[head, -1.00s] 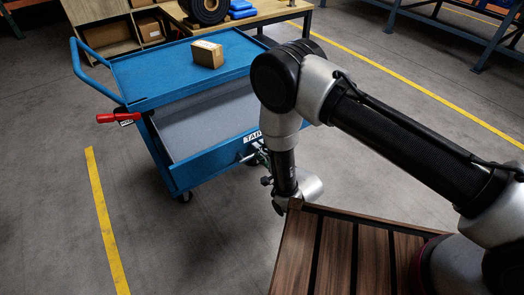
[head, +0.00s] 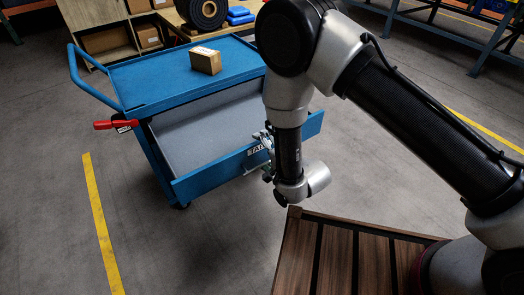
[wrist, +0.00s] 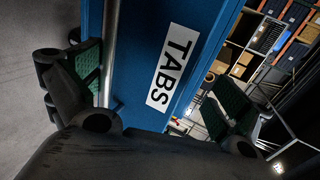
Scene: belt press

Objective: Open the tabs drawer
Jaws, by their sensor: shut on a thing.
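The tabs drawer (head: 205,173) is part of a blue cart and is pulled well out, showing its grey, empty-looking inside. Its blue front carries a white TABS label, clear in the wrist view (wrist: 172,72) and partly covered by my arm in the head view. A grey bar handle (wrist: 109,45) runs along the drawer front in the wrist view. My gripper (head: 268,143) is at the drawer front, shut on the handle. Its dark fingers with green pads flank the front in the wrist view; the exact contact is partly hidden.
The blue cart (head: 140,82) has a cardboard box (head: 205,60) on its top. A red lever (head: 103,125) sticks out at its left. A bench with a black roll (head: 202,10) stands behind. Floor left of the cart is clear.

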